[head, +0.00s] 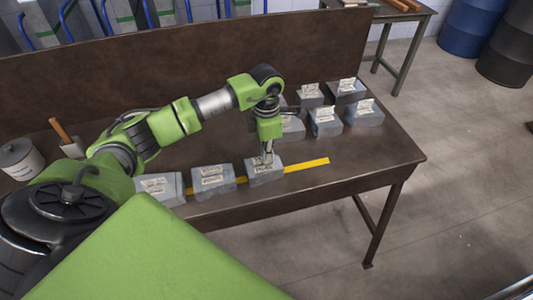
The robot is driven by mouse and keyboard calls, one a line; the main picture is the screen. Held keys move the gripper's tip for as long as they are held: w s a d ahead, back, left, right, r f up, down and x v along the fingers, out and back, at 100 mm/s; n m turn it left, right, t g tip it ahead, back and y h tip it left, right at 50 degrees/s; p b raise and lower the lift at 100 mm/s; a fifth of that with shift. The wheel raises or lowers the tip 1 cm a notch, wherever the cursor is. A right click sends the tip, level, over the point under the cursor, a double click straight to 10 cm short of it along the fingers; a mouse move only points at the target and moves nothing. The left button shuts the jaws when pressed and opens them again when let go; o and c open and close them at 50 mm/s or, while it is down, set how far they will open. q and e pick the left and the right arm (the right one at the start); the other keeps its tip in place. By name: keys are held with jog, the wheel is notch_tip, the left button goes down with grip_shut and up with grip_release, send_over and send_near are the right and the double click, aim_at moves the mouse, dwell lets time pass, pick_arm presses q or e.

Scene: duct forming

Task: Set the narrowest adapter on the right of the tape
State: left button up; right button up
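The yellow tape (308,165) lies along the front of the brown workbench. Three grey metal adapters with white labels sit in a row along it: a left one (160,188), a middle one (212,179) and a right one (264,171). My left gripper (267,158) points down at the top of the right one, touching or just above it; its fingers are too small to tell open from shut. Several more labelled adapters (325,122) stand in a group at the back right. Labels are unreadable. My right gripper is not in view.
The workbench (375,160) has a tall back panel (190,58). A can (20,158) and a wooden-handled tool (62,132) are at the left. The tape's right end and the bench's right front are clear. Drums (470,28) stand beyond.

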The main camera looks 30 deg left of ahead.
pick_arm(q)
jog(key=o, duration=0.3)
jog(key=shift+r, duration=0.1)
notch_tip(320, 180, up, 12)
dwell(0.4)
